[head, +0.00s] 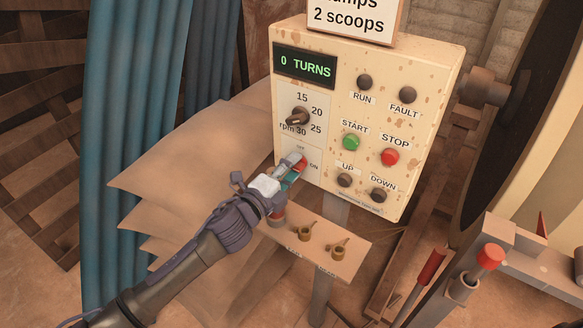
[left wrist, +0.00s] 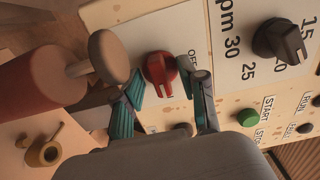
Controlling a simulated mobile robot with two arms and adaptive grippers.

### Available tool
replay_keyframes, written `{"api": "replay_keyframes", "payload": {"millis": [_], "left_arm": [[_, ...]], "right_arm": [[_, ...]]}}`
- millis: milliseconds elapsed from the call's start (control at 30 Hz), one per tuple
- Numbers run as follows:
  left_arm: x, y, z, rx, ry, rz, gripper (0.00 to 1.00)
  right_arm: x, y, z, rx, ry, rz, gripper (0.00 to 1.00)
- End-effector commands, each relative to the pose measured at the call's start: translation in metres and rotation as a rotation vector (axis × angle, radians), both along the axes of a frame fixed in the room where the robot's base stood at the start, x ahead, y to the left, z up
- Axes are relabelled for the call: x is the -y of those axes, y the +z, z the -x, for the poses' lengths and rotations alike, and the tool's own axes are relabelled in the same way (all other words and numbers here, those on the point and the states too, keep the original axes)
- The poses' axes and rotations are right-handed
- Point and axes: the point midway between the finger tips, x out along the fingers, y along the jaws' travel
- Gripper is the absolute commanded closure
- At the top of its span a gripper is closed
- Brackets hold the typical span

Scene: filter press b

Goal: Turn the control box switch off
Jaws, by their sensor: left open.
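The cream control box (head: 411,151) stands upright in the middle of the head view. Its red switch (head: 302,164) is at the lower left of the panel, between the OFF label above and the ON label to its right. My left gripper (head: 291,172) is at this switch and partly hides it. In the left wrist view the red switch knob (left wrist: 160,72) sits between the two spread fingers of the left gripper (left wrist: 166,98), apart from both as far as I can see. The OFF label is beside the knob. I cannot tell which label the knob points to. My right gripper is not in view.
A dark rpm dial (head: 298,117) sits above the switch. Green START (head: 351,142) and red STOP (head: 389,157) buttons are to the right. A small shelf (head: 345,262) with two brass scoops is below. A red cylinder (left wrist: 40,80) is close beside the fingers.

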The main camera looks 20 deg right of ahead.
Motion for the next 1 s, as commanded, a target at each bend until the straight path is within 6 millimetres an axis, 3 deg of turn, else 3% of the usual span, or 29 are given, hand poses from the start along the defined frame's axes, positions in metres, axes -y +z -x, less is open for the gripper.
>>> {"api": "replay_keyframes", "payload": {"millis": [33,267,667,1000], "left_arm": [[0.000,0.000,0.000,0.000,0.000,0.000,0.63],[0.000,0.000,0.000,0.000,0.000,0.000,1.00],[0.000,0.000,0.000,-0.032,0.001,0.024,1.00],[0.000,0.001,0.001,-0.209,0.000,0.162,1.00]], "right_arm": [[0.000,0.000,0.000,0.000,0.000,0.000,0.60],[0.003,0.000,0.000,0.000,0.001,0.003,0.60],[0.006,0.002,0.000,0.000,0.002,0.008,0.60],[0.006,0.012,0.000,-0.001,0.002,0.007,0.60]]}}
